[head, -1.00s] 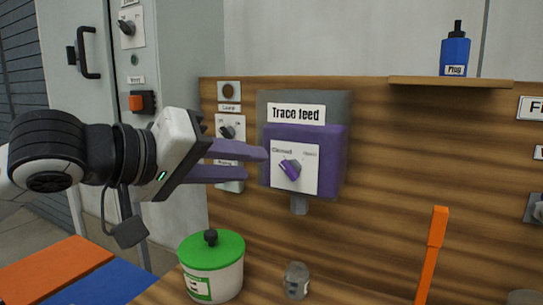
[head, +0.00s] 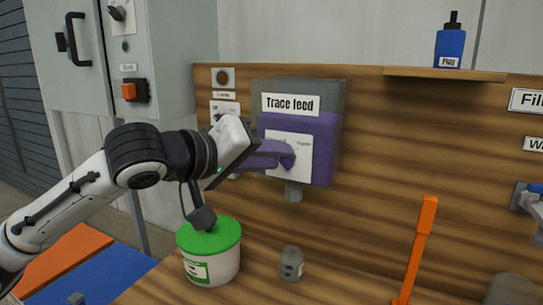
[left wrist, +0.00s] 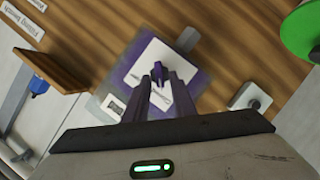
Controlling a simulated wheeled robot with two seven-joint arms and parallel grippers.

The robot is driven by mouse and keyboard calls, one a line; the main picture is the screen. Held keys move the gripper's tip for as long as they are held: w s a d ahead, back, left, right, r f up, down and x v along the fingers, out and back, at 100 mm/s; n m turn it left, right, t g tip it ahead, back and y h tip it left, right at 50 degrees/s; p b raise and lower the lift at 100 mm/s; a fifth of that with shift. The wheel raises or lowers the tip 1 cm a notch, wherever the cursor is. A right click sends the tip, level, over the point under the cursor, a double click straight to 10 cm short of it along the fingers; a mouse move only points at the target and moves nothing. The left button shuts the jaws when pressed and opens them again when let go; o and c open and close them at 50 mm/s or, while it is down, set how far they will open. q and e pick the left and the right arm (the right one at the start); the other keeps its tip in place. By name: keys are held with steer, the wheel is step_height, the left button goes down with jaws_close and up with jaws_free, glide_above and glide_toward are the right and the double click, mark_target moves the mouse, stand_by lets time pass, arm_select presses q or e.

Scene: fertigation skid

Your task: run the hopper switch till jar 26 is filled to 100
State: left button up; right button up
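The purple box labelled "Trace feed" (head: 326,140) hangs on the wooden back panel. A purple knob (head: 287,158) sits on its white plate (head: 303,150); the knob also shows in the left wrist view (left wrist: 158,70). My left gripper (head: 280,155) has its purple fingers at the knob, one on each side in the left wrist view (left wrist: 160,82). Whether they press on it I cannot tell. A small grey jar (head: 291,263) stands on the bench below the box's spout (head: 294,191). Its number and fill level are not readable. My right gripper is not in view.
A white tub with a green lid (head: 210,262) stands left of the jar. An orange upright bar (head: 420,245) stands to the right. A blue bottle (head: 450,48) is on a shelf (head: 445,74). Bare bench lies between jar and bar.

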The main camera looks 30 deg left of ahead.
arm_select(q)
jaws_close()
steer(key=shift+d+r+m+g+y+p, duration=0.1)
steer(key=shift+d+m+g+y+p, duration=0.1)
steer(key=shift+m+y+p, duration=0.6)
steer(key=shift+d+r+m+g+y+p, duration=0.15)
steer(key=shift+m+y+p, duration=0.15)
steer(key=shift+m+p, duration=0.95)
steer(key=shift+n+p, duration=0.35)
